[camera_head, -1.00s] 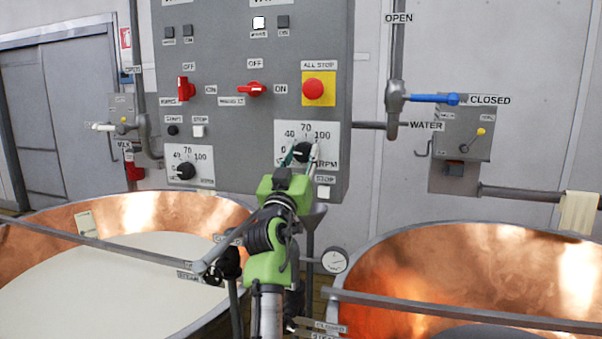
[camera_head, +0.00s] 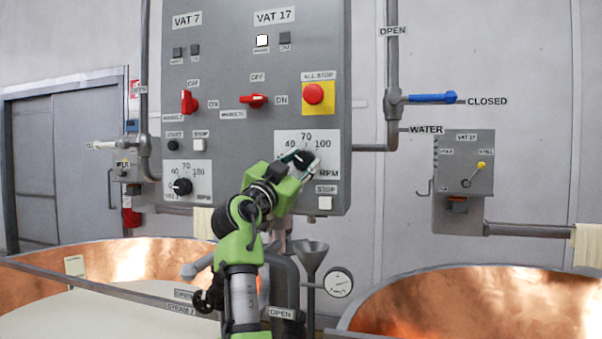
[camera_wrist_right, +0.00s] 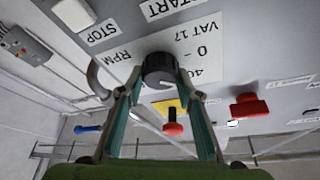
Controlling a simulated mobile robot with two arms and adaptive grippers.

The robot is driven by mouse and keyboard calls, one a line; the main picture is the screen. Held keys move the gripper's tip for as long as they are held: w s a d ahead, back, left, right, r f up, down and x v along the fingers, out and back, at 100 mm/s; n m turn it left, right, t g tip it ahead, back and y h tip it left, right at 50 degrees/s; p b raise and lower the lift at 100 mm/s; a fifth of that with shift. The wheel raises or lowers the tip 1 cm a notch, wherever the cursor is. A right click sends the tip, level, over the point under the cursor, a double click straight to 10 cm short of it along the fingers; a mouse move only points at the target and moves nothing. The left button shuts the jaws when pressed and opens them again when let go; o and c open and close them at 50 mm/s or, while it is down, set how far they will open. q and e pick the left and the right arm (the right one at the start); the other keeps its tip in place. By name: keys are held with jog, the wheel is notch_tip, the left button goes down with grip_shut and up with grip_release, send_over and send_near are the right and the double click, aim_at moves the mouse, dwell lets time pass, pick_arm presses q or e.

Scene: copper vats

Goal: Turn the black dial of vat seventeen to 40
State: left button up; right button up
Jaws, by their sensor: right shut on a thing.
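The black dial of vat seventeen (camera_head: 302,157) is on the grey panel's right half, on a white scale plate (camera_head: 283,140) marked 40, 70, 100 and RPM. It also shows in the right wrist view (camera_wrist_right: 159,68), with the plate label "VAT 17" beside it. My right gripper (camera_head: 304,162) is at the dial with a finger on either side, shut on it; the fingers (camera_wrist_right: 162,82) also show in the right wrist view. The fingers partly cover the dial, and I cannot read its exact setting. My left gripper is not in view.
The vat 7 dial (camera_head: 182,187) sits on the panel's left half. Close to my gripper are a STOP button (camera_head: 325,203) and the red all-stop button (camera_head: 313,93). A red switch (camera_head: 253,100) is above. A funnel (camera_head: 311,257) and gauge (camera_head: 339,283) stand below, between copper vats.

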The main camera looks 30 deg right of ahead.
jog(key=shift+m+g, duration=0.4)
jog(key=shift+m, duration=0.4)
jog(key=o, duration=1.1)
jog(key=shift+w, duration=0.1)
jog(key=shift+w+d+f, duration=0.1)
jog(key=shift+w+d, duration=0.05)
jog(key=shift+s+a, duration=0.2)
jog(key=shift+a, duration=0.1)
jog(key=v, duration=1.1)
jog(key=shift+f, duration=0.2)
